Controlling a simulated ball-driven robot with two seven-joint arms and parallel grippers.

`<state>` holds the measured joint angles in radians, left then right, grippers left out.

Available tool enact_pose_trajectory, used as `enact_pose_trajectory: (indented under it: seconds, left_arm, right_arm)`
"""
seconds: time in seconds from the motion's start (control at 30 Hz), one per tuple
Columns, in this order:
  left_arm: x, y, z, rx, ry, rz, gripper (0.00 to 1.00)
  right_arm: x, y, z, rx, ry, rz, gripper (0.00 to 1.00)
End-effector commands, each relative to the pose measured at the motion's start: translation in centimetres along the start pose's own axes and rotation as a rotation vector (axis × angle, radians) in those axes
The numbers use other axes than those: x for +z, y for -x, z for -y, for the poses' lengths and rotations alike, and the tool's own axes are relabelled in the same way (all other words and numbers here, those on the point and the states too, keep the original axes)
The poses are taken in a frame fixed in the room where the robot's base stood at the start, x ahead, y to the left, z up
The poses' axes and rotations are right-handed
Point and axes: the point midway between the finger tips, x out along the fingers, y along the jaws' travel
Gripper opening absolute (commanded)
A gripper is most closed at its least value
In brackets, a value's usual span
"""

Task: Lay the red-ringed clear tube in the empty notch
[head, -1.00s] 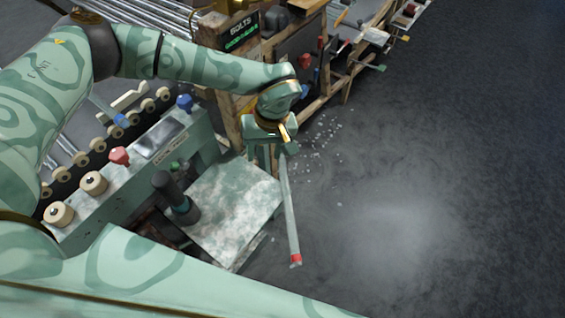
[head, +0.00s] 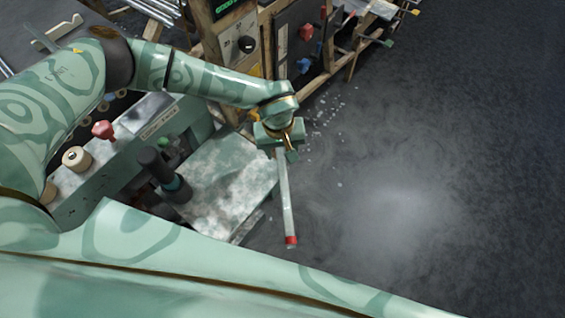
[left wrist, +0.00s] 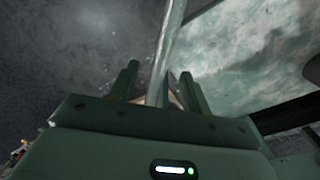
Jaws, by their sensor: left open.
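The clear tube (head: 287,200) with a red ring at its lower end shows in the head view, running down from my left gripper (head: 283,150) over the dark floor, beside the speckled plate. In the left wrist view the tube (left wrist: 166,45) passes between the two fingers of my left gripper (left wrist: 157,80). The fingers are open, standing apart on either side of it. The tube's upper end is hidden by the gripper. I cannot make out the empty notch in either view. My right gripper is not in view.
A speckled pale plate (head: 232,190) lies left of the tube, with a dark cylindrical post (head: 160,170) at its left. A green machine panel (head: 110,165) with a red knob (head: 103,130) stands further left. Wooden-framed benches (head: 290,60) stand behind. The floor (head: 450,180) at right is clear.

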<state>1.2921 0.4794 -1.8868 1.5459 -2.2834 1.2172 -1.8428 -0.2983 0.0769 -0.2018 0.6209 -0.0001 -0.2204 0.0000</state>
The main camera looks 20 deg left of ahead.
Motion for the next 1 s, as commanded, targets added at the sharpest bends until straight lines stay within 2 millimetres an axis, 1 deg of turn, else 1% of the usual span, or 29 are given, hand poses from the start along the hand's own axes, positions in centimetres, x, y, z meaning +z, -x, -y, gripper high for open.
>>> enact_pose_trajectory:
  seconds: [0.07,0.3,0.33,0.4,0.57,0.67,0.7,0.73,0.77,1.0]
  left_arm:
    - [0.1,-0.7,0.1,-0.001,0.0,0.002,0.48]
    - [0.3,-4.7,0.3,-0.002,0.0,0.003,0.48]
    - [0.3,-5.0,0.3,-0.002,0.0,0.003,0.48]
    - [0.3,-5.2,0.3,-0.002,0.0,0.002,0.48]
    - [0.2,-5.1,0.3,-0.001,0.0,0.0,0.48]
    - [0.2,-5.0,0.3,-0.001,0.0,0.0,0.23]
    - [0.2,-5.0,0.3,-0.001,0.0,0.0,0.12]
    - [0.2,-5.0,0.3,-0.001,0.0,0.0,0.04]
    - [0.2,-5.0,0.3,-0.001,0.0,0.0,0.0]
    - [0.2,-5.0,0.3,-0.001,0.0,0.0,0.0]
  right_arm:
    - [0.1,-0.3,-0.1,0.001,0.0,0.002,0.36]
    - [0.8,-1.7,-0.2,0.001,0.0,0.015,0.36]
    - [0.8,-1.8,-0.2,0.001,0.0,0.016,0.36]
    - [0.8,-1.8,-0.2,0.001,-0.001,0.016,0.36]
    - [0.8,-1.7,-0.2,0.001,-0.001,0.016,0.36]
    - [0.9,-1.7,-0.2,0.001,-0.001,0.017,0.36]
    - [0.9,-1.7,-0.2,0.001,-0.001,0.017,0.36]
    - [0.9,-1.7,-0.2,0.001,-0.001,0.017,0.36]
    - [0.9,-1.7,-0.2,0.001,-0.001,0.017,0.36]
    - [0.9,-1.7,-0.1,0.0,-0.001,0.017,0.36]
